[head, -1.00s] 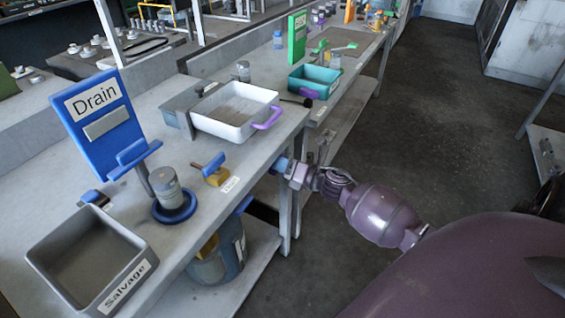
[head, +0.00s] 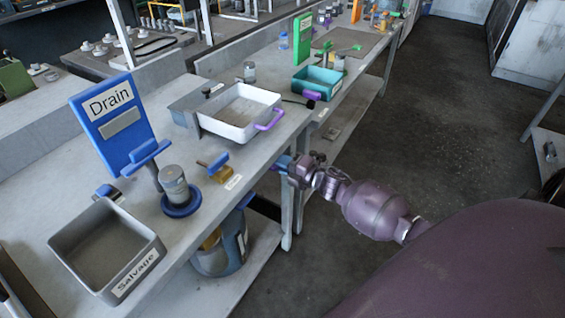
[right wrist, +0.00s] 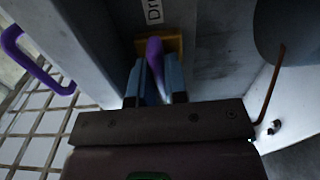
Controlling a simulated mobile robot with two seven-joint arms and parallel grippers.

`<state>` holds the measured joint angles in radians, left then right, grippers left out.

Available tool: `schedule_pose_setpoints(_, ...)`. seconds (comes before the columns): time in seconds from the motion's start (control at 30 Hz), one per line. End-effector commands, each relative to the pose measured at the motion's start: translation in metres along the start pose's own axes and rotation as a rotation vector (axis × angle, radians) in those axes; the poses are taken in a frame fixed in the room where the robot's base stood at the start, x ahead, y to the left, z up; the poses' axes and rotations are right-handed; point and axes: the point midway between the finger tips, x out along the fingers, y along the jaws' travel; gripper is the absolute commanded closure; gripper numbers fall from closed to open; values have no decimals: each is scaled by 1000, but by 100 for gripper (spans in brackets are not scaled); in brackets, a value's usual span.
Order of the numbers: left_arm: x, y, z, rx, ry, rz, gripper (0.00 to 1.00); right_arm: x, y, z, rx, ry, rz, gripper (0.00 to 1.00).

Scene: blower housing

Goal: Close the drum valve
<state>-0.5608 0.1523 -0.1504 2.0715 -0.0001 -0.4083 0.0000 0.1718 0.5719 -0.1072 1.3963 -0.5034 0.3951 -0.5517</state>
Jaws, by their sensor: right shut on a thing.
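My right gripper (head: 284,163) is at the front edge of the bench in the head view. In the right wrist view its two blue fingers (right wrist: 155,82) are shut on a purple lever (right wrist: 155,55). A yellow block (right wrist: 177,44) sits right behind the lever, near a label starting "Dr" (right wrist: 153,10); this looks like the drum valve. In the head view the gripped lever is hidden by the gripper and bench edge. A blue-grey drum (head: 232,247) stands on the shelf under the bench. My left gripper is not in view.
On the bench are a brass fitting with a blue handle (head: 217,163), a jar (head: 174,183) on a blue ring, a "Salvage" bin (head: 140,266), a "Drain" board (head: 95,125) and a white tray (head: 240,133). The floor (head: 455,110) to the right is mostly clear.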

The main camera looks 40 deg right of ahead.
Motion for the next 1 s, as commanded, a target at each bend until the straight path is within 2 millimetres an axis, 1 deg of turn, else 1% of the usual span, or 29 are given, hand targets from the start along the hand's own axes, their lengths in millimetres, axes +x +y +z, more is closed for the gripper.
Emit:
schedule_pose_setpoints(0.2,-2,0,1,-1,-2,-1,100,0,0,0,40,0,-1,100)
schedule_pose_setpoints(0.6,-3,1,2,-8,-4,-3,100,0,-1,0,47,0,-1,100)
schedule_pose_setpoints(0.63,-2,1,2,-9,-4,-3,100,0,-1,0,47,0,-1,85)
schedule_pose_setpoints(0.7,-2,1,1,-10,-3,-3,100,0,-1,0,47,0,-1,74)
schedule_pose_setpoints(0.8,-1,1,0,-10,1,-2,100,0,-1,0,46,0,-1,61)
schedule_pose_setpoints(1.0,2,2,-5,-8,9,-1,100,0,0,0,45,0,0,61)
